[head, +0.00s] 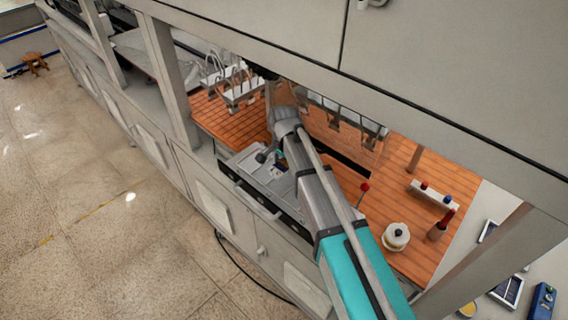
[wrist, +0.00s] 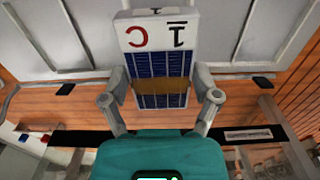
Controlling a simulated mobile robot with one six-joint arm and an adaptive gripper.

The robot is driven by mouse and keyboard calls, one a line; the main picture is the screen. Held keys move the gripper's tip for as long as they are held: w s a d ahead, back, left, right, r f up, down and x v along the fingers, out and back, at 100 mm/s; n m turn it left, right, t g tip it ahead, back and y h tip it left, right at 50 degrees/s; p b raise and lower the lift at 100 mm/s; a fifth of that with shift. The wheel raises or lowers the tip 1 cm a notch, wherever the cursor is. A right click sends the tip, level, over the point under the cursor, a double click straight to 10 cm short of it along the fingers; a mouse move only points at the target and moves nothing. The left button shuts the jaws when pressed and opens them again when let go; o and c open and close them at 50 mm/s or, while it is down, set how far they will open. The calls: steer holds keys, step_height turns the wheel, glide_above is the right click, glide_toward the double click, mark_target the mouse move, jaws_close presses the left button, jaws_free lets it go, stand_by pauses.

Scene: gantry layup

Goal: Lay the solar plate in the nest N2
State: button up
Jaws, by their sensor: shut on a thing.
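The solar plate (wrist: 160,62) is dark blue with a grid, a brown band across it and a white end marked "1" and "C", upside down in the wrist view. My gripper (wrist: 161,98) is shut on it, with one grey finger at each long side. The plate is held in front of the teal gripper body. In the head view my arm reaches into the bay and the gripper end is mostly hidden. No nest marked N2 can be read in either view.
A grey case (head: 240,175) stands at the front edge of the wooden worktop (head: 345,178). White racks (head: 240,88) with upright hooks stand at the back left. A white round pot (head: 396,237) and a block with red and blue knobs (head: 435,195) stand at right. Cabinet posts flank the bay.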

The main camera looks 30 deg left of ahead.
mark_target(284, 182)
steer(key=shift+f+b, duration=2.45)
steer(key=shift+f, duration=0.2)
steer(key=shift+f+b, duration=0.8)
steer(key=shift+b, duration=0.05)
stand_by(0.4)
steer(key=o, duration=1.1)
steer(key=shift+d, duration=0.1)
steer(key=shift+o, duration=0.2)
